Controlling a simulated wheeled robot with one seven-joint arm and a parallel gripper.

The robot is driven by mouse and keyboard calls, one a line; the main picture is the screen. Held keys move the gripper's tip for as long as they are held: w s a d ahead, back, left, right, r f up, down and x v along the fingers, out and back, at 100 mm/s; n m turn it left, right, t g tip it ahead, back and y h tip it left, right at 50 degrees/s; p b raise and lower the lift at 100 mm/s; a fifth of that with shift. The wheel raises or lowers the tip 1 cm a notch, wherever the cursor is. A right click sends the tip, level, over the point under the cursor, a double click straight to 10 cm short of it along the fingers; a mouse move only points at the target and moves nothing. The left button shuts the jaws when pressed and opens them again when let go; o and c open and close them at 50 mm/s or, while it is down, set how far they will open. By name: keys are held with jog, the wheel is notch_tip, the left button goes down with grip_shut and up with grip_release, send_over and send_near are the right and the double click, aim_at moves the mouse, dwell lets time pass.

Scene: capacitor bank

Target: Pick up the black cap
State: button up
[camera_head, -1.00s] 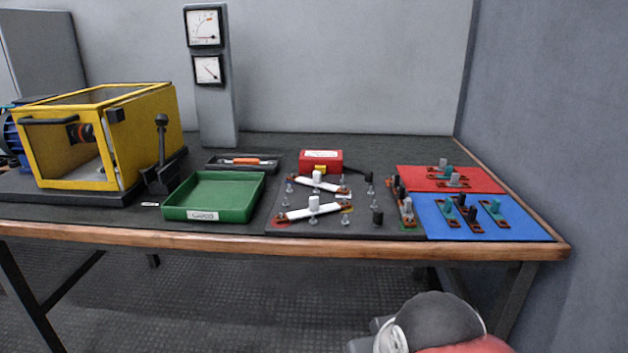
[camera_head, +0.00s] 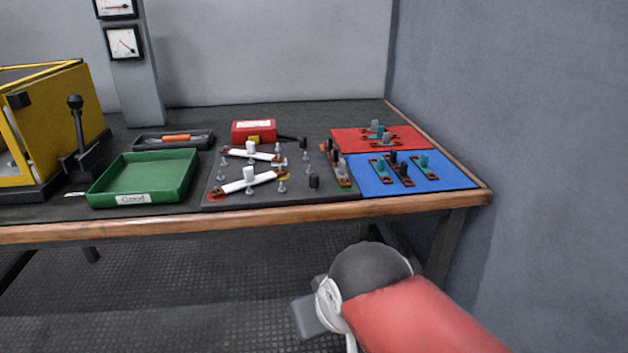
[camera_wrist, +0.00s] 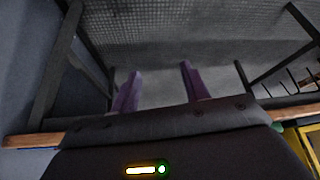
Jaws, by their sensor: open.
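A small black cap (camera_head: 314,181) stands upright near the front right of the dark board (camera_head: 225,198) on the bench. A similar black piece (camera_head: 303,142) stands at the board's back right; I cannot tell which one the task means. In the wrist view my gripper (camera_wrist: 160,84) shows two purple fingers, apart, with nothing between them. The floor and bench legs lie beyond them. My arm is low in front of the bench in the head view, well away from the caps. The fingers are not visible there.
A green tray (camera_head: 100,197) marked "Good" stands left of the board. Red (camera_head: 350,138) and blue (camera_head: 446,181) mats hold several small parts at right. A wall closes the right side.

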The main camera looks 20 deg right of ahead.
dwell(0.4)
notch_tip(320, 180, up, 18)
jog(key=m+g+p, duration=0.1)
jog(key=m+g, duration=0.2)
jog(key=g, duration=0.3)
send_over(314, 176)
jog(key=shift+s+r, duration=0.15)
notch_tip(314, 176, down, 8)
jog(key=b, duration=0.2)
jog(key=shift+r+b, duration=0.15)
jog(key=shift+b, duration=0.15)
jog(key=shift+c, duration=0.6)
grip_shut()
